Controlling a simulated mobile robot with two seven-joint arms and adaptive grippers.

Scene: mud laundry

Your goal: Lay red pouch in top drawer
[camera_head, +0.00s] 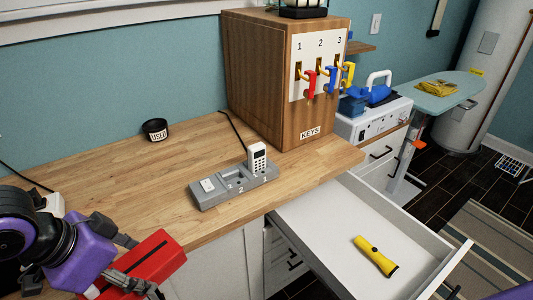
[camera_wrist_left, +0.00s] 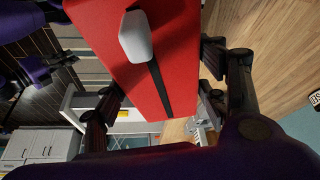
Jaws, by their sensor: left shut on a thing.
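The red pouch (camera_head: 150,258) has a black stripe and shows at the bottom left of the head view, beside the counter's front edge. My left gripper (camera_head: 130,264) is shut on it, one finger on each side. In the left wrist view the pouch (camera_wrist_left: 178,30) fills the middle, with a pale tab on it, between the fingers of the gripper (camera_wrist_left: 160,90). The top drawer (camera_head: 315,222) is white and pulled open, to the right of the pouch. A yellow flashlight (camera_head: 375,256) lies inside it.
The drawer floor left of the flashlight is clear. A purple part shows at the bottom right corner.

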